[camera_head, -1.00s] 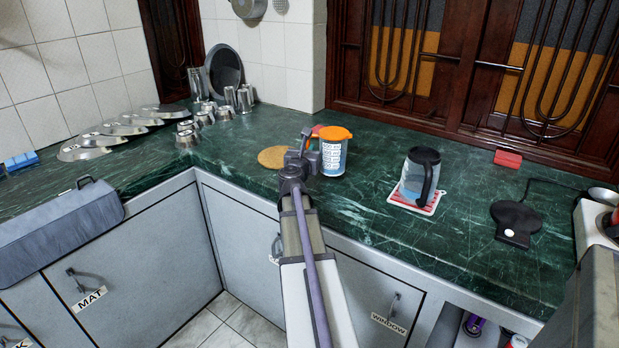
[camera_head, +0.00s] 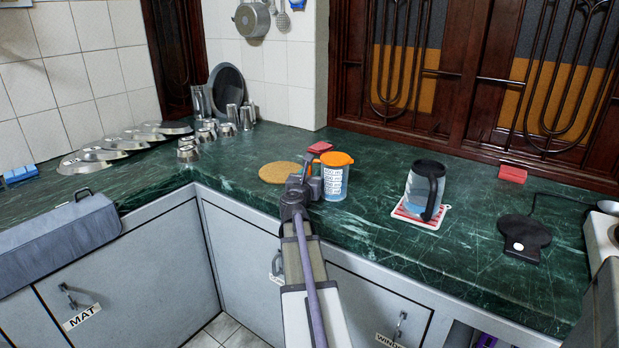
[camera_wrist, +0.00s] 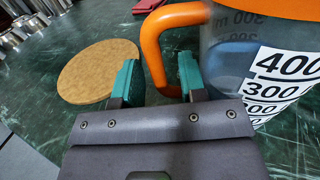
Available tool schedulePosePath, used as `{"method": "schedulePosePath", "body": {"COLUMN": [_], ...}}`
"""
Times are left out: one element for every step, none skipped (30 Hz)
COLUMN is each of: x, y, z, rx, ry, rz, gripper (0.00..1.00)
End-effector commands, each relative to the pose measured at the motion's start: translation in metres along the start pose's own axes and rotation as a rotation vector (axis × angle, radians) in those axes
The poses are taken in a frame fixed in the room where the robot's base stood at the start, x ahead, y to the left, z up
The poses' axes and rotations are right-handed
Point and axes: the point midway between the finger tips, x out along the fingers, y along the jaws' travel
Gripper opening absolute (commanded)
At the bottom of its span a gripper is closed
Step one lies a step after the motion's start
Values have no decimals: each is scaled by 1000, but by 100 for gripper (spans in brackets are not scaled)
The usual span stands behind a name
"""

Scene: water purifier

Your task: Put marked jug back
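The marked jug (camera_head: 334,182) is clear with an orange lid and handle and a white measuring scale. It stands upright on the green counter. In the wrist view its scale side (camera_wrist: 285,80) is at the right, partly cut off. My gripper (camera_head: 309,168) is at the jug's left side. In the wrist view my gripper (camera_wrist: 160,80) has its two teal fingers apart, with the orange handle (camera_wrist: 151,48) between them. A gap shows between the handle and the right finger. The handle's lower end is partly hidden by the right finger.
A round cork mat (camera_head: 279,173) lies left of the jug. A red block (camera_head: 320,147) lies behind the marked jug. A black pad (camera_head: 524,236) lies farther right. Metal cups and lids occupy the left.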

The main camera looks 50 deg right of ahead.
Motion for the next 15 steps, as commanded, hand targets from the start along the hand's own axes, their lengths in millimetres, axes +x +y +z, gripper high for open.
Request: {"method": "schedulePosePath", "body": {"x": [0,0,0,0,0,0,0,-4,-12,-18,-25,-36,-44,-54,-65], "y": [0,0,0,0,0,0,0,0,0,-1,-1,-1,-2,-2,-1], "z": [0,0,0,0,1,4,7,4,3,3,3,3,3,3,3], "rx": [0,0,0,0,0,0,0,0,0,0,0,0,0,0,0], "ry": [0,0,0,0,0,0,0,0,0,0,0,0,0,0,0], "rz": [0,0,0,0,0,0,0,1,1,2,2,2,2,2,3], "gripper": [38,38,38,38,38,38,38,38,38,38,38,38,38,38,38]}}
